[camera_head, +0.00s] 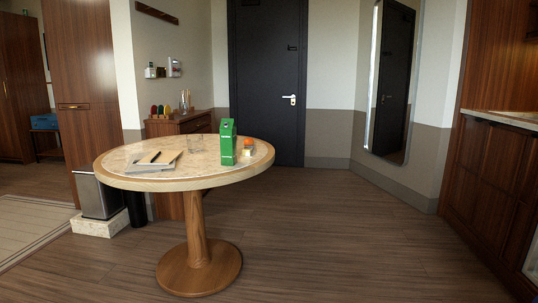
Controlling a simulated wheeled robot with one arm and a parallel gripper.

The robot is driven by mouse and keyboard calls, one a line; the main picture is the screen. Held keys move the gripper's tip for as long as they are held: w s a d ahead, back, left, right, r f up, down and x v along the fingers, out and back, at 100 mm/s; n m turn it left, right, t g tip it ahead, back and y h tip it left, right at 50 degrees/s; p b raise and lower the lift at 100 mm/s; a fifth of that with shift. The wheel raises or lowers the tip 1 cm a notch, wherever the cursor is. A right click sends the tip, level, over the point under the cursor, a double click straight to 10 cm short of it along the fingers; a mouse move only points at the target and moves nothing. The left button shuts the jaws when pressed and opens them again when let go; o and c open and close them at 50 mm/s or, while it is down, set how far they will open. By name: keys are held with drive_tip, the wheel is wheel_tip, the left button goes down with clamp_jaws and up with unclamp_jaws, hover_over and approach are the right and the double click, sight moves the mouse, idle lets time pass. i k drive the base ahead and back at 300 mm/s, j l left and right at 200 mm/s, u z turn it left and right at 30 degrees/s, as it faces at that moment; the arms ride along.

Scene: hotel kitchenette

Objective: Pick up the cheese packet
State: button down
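A round table (115,178) stands left of the middle in the head view. A green carton (228,143) stands upright on its right part. Just right of the carton is a small pale yellowish block (247,153), which may be the cheese packet; it is too small to be sure. A small orange thing (248,142) shows right above or behind the block; I cannot tell whether they touch. My gripper is not in view.
A clear glass (195,158) and notebooks with a dark pen (153,160) are also on the table. A metal bin (97,195) stands at the left. A wooden cabinet (175,127) is behind the table. The floor (350,235) in front and right is clear.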

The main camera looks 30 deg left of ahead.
sight(248, 150)
drive_tip(key=u, duration=1.4)
drive_tip(key=i+j+u, duration=0.2)
drive_tip(key=i+j, duration=0.35)
